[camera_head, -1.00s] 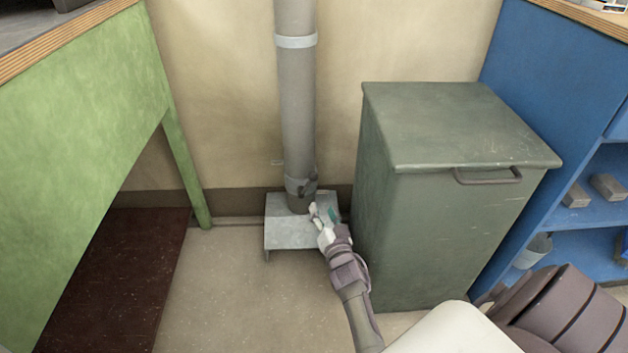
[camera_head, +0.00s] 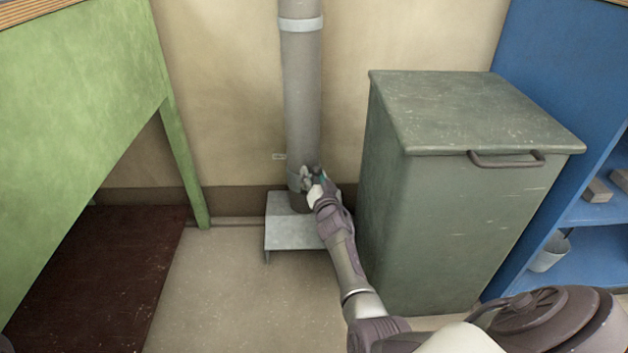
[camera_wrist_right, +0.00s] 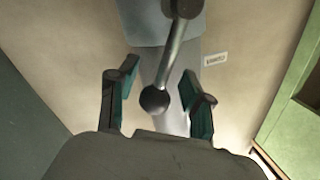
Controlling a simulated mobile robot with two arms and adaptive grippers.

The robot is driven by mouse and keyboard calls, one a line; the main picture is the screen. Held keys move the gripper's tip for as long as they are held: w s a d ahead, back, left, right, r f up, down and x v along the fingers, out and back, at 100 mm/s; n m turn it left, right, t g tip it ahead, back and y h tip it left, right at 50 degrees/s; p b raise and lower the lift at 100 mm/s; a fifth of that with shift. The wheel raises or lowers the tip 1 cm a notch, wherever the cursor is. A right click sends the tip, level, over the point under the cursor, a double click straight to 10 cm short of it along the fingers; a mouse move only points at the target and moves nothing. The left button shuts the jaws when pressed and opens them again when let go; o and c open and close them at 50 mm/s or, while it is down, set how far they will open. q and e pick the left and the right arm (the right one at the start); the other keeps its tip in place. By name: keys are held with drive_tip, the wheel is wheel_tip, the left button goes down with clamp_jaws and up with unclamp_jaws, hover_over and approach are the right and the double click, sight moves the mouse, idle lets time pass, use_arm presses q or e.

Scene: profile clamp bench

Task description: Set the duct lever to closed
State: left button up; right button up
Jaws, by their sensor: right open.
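The duct (camera_head: 302,95) is a grey vertical pipe against the wall, standing on a low metal stand (camera_head: 290,238). In the right wrist view, the duct lever (camera_wrist_right: 175,58) is a metal rod with a dark ball knob (camera_wrist_right: 155,101) at its end. My right gripper (camera_head: 316,180) is at the lower part of the duct in the head view. In the right wrist view, the right gripper (camera_wrist_right: 158,92) is open, with the knob between its teal-padded fingers and a gap on both sides. In the head view the gripper mostly hides the lever. My left gripper is not in view.
A grey-green bin (camera_head: 470,200) with a handle stands close to the right of my right arm. A green bench (camera_head: 80,130) is at left, and blue shelving (camera_head: 590,240) at far right. A small label (camera_wrist_right: 215,59) is on the wall.

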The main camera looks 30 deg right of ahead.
drive_tip(key=shift+c, duration=0.2)
clamp_jaws()
